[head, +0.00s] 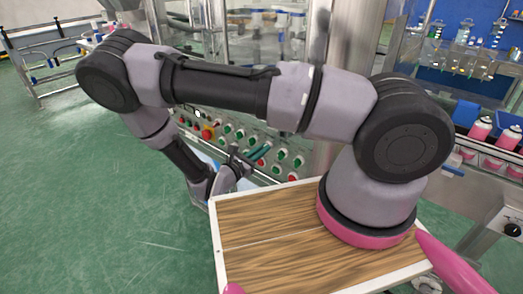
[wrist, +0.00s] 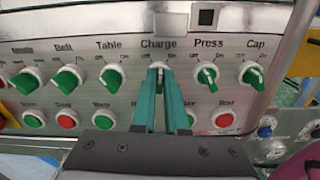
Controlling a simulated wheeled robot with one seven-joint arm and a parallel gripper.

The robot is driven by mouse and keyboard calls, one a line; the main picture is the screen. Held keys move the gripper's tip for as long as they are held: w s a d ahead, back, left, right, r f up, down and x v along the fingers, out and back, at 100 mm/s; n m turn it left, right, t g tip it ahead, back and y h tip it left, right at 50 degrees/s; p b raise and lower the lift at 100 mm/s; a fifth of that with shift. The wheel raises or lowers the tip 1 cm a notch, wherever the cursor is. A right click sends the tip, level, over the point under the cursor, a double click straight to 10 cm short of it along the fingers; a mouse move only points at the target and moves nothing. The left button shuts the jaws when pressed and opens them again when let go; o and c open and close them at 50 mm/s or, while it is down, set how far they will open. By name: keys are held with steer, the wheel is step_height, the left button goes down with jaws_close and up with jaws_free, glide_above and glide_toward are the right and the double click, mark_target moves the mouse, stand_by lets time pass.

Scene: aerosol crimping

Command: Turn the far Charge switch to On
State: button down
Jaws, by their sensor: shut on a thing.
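The Charge switch (wrist: 159,66) sits under its printed label in the upper row of a grey panel in the wrist view. Its white collar shows around the tips of my gripper, and its green knob is mostly hidden between the teal fingers, so its exact angle is hard to read. My gripper (wrist: 161,78) is shut on the knob, with the fingers pointing straight at the panel. In the head view my gripper (head: 262,153) reaches the panel from the left, and the Charge switch cannot be made out there.
Green Table (wrist: 112,77) and Belt (wrist: 66,80) switches lie left of Charge; Press (wrist: 207,76) and Cap (wrist: 251,76) lie right. A lower row holds green and red buttons, including a red one (wrist: 223,119). A wooden-topped stand (head: 262,240) lies below my arm.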

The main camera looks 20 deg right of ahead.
steer(key=shift+s+m, duration=0.1)
steer(key=shift+m, duration=2.2)
steer(key=c, duration=0.9)
jaws_free()
steer(key=shift+c, duration=0.2)
steer(key=shift+a, duration=0.1)
steer(key=v, duration=1)
steer(key=shift+s+a, duration=0.2)
steer(key=shift+s, duration=0.05)
